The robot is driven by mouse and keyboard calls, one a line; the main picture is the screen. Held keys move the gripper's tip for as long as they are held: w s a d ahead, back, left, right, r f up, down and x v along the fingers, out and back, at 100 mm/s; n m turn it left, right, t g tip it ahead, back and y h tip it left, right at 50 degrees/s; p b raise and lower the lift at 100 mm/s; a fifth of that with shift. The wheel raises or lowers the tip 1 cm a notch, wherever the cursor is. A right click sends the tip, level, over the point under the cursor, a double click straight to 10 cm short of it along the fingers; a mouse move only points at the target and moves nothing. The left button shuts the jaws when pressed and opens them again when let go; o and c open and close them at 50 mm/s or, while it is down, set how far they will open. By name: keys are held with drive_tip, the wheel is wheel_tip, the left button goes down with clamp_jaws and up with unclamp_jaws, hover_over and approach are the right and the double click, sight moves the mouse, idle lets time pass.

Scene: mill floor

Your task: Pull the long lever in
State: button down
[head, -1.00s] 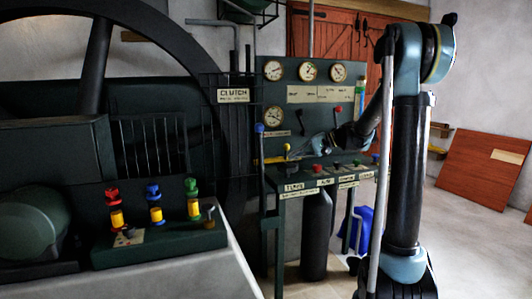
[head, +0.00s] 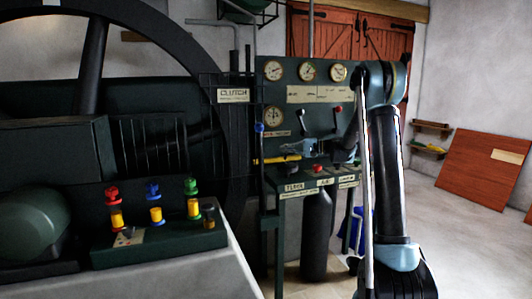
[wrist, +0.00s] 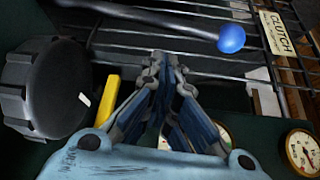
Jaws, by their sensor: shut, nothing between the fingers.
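A long dark lever with a blue ball knob (head: 259,128) stands at the left end of the control panel, beside the clutch cage. In the wrist view its blue knob (wrist: 231,39) and dark rod cross the top of the picture. My gripper (wrist: 158,60) is shut and empty, its fingertips apart from the lever in that picture, below and left of the knob.
A yellow bar (wrist: 108,100) and a big black knob (wrist: 45,88) lie close left of my fingers. Barred cage work and the CLUTCH sign (head: 233,95) are behind. Gauges (head: 308,71) and short levers (head: 301,120) fill the panel. Open floor lies right.

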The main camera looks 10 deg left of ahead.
drive_tip(key=shift+a, duration=0.1)
drive_tip(key=a, duration=0.9)
drive_tip(key=shift+a+f, duration=0.4)
